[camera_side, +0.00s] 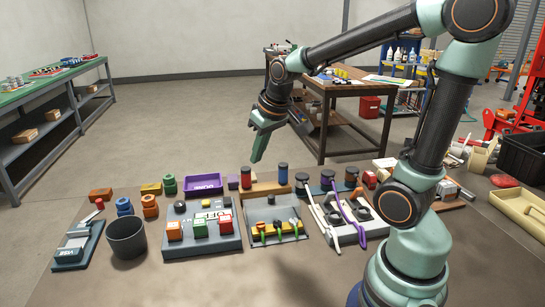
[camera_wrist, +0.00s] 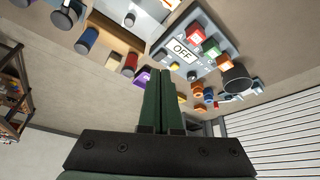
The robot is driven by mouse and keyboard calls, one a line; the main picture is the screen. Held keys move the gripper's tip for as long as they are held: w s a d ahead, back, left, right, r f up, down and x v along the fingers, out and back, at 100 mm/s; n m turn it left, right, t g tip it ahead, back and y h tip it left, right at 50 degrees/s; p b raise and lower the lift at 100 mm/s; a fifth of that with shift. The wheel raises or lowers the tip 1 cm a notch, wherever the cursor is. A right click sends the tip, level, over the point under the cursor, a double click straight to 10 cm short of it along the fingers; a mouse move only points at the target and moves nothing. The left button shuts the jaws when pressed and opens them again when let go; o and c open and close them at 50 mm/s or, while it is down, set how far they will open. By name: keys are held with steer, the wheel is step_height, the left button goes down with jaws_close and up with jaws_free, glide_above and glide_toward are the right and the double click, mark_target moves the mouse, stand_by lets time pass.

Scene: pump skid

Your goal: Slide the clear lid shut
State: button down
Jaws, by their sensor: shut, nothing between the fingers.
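I cannot make out a clear lid for certain in either view. A grey-blue control panel (camera_side: 230,243) stands on the near table with orange, green and red blocks along its front and a small sign. In the wrist view the same panel (camera_wrist: 212,62) shows a sign reading OFF (camera_wrist: 182,51). My gripper (camera_side: 257,158) is shut and empty, pointing down in the air above and behind the row of devices. Its two dark green fingers (camera_wrist: 159,74) lie side by side in the wrist view. They touch nothing.
A dark cup (camera_side: 127,238), a purple tray (camera_side: 203,185) and orange rings (camera_side: 150,208) stand around the panel. Right of it are a valve board (camera_side: 273,236) with green levers and a board with looped cables (camera_side: 345,220). Red and blue cylinders stand behind.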

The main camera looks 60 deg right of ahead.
steer(key=m, duration=0.1)
glide_above(274, 205)
steer(key=w, duration=0.3)
step_height(274, 205, down, 5)
steer(key=d+f+g, duration=0.1)
steer(key=d, duration=0.1)
steer(key=x, duration=1)
steer(key=shift+w+a+f, duration=0.1)
steer(key=shift+w+a, duration=0.15)
steer(key=shift+w, duration=0.15)
steer(key=shift+s+a, duration=0.15)
steer(key=shift+s, duration=0.35)
steer(key=shift+s+a, duration=0.25)
steer(key=shift+s, duration=0.45)
steer(key=shift+s+a, duration=0.2)
steer(key=shift+s, duration=0.5)
steer(key=s+a, duration=0.5)
steer(key=shift+s+a, duration=0.35)
